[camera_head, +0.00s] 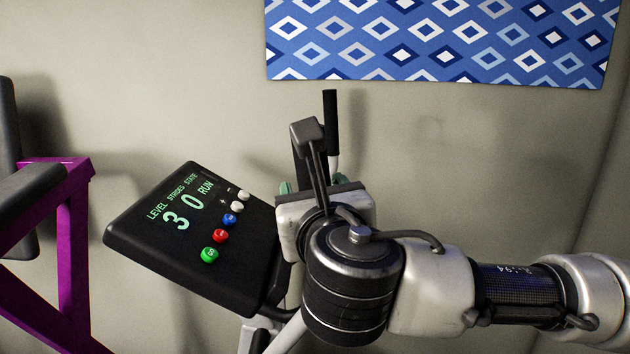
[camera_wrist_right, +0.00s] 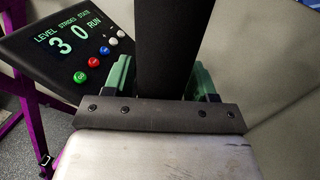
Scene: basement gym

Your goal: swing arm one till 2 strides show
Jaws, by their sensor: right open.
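The console (camera_head: 150,240) shows level 3, strides 0 and state RUN. It also shows in the right wrist view (camera_wrist_right: 40,65). My right gripper (camera_head: 316,183) is beside the console's right edge. Its green fingers show in the right wrist view (camera_wrist_right: 163,82), open on both sides of a thick black padded bar (camera_wrist_right: 167,45). I cannot tell whether they touch it. In the head view a black-gripped lever (camera_head: 331,122) rises behind my gripper. I cannot tell whether it is that same bar. My wrist hides the lower part. My left gripper is out of view.
The console has green (camera_head: 209,255), red (camera_head: 221,236), blue (camera_head: 230,219) and white buttons. A purple frame with black pads (camera_head: 72,240) stands at the left. A plain wall (camera_head: 180,90) with a blue patterned hanging (camera_head: 440,40) is behind.

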